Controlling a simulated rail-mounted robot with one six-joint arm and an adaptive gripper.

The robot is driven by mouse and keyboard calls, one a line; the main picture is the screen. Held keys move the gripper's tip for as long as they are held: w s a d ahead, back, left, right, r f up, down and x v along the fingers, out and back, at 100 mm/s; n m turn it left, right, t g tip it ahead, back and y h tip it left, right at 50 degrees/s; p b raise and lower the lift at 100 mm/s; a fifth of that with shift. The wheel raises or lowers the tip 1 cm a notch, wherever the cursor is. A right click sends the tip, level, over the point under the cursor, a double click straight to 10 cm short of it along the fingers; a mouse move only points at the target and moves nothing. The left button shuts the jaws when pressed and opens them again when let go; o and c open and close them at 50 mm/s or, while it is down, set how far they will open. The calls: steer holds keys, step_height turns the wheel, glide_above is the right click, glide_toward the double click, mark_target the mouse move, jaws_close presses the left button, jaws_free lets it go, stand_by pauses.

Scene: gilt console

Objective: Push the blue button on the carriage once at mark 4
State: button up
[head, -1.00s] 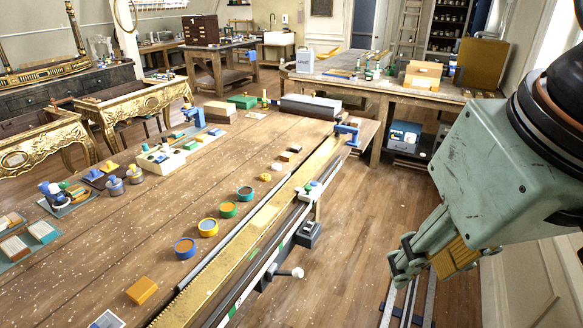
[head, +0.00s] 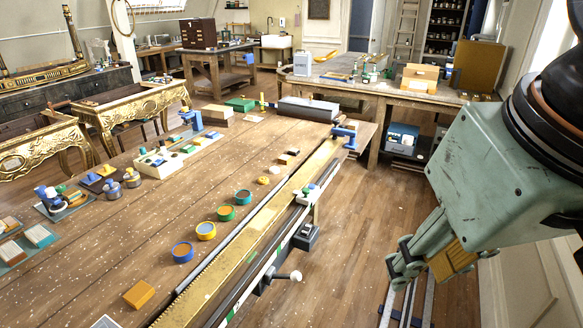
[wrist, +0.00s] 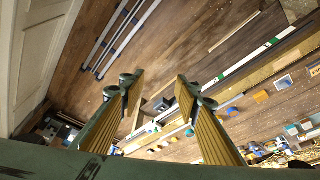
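A small white carriage (head: 308,197) with a green part and a blue part on top sits on the long brass rail (head: 240,262) along the table's right edge. Its button is too small to make out clearly. Green marks (head: 278,252) show on the rail's pale edge strip, but no numbers can be read. My gripper (head: 402,268) hangs off the table's right side, right of and apart from the carriage. In the wrist view my gripper (wrist: 158,82) has its fingers spread with nothing between them. The carriage is not clearly identifiable there.
A black box with a crank knob (head: 296,276) juts out from the rail's side. A blue clamp (head: 345,138) stands at the rail's far end. Several coloured round tins (head: 182,252) and an orange block (head: 139,294) lie left of the rail. Open floor separates my gripper from the table.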

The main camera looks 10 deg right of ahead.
steer(key=shift+w+r, duration=0.1)
steer(key=shift+w, duration=0.05)
steer(key=c, duration=0.8)
steer(key=shift+w+r, duration=0.3)
steer(key=shift+w, duration=0.15)
jaws_close()
steer(key=w+r+n+g+p, duration=0.1)
steer(key=w+r+n+p, duration=0.2)
steer(key=w, duration=1.5)
steer(key=w+r+n+g+p, duration=0.1)
steer(key=w+r+n+p, duration=0.2)
steer(key=w, duration=1.5)
steer(key=w+f+n+g+p, duration=0.1)
steer(key=w+f+n+p, duration=0.1)
steer(key=w+f, duration=0.9)
steer(key=w+f+n+g+p, duration=0.1)
steer(key=w+f+n+p, duration=0.2)
steer(key=w+f, duration=0.8)
steer(key=shift+w+a+f+p, duration=0.25)
steer(key=shift+w+p, duration=0.05)
steer(key=shift+w, duration=3.6)
